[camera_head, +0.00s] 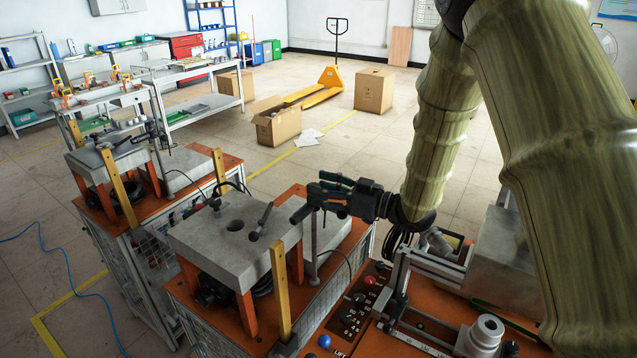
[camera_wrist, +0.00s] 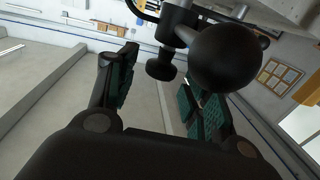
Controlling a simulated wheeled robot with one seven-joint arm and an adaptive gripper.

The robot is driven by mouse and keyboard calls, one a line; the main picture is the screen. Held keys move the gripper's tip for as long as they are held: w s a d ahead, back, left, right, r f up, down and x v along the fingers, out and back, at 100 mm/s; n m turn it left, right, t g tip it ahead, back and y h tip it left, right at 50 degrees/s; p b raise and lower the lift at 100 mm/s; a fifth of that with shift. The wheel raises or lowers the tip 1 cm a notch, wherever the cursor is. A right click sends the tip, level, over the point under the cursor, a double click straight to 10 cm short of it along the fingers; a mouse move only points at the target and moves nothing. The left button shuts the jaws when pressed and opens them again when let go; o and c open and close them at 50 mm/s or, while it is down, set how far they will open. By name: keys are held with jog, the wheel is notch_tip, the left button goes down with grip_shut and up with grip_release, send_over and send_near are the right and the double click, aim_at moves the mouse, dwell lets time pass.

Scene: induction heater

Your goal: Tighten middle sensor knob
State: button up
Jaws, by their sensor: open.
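My gripper (camera_head: 322,192) is open and points left beside the grey block on the near workstation. In the wrist view, my gripper (camera_wrist: 165,88) has its two green-padded fingers spread apart. A black knob (camera_wrist: 161,69) with a flared end lies between the fingertips, and I see no contact with either finger. The knob joins a dark sensor arm with a large black ball-shaped end (camera_wrist: 226,60). In the head view, a black fitting (camera_head: 300,213) sits on a grey post (camera_head: 314,250) right by the fingertips. The knob itself is too small to make out there.
The grey block (camera_head: 203,240) stands on orange legs with a yellow upright (camera_head: 280,292) in front. A black handle-like part (camera_head: 262,222) rises from it. A control panel (camera_head: 352,305) and metal frame lie at lower right. A similar workstation stands at left.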

jog(key=shift+w+a, duration=0.25)
jog(key=shift+a, duration=0.3)
jog(key=c, duration=1)
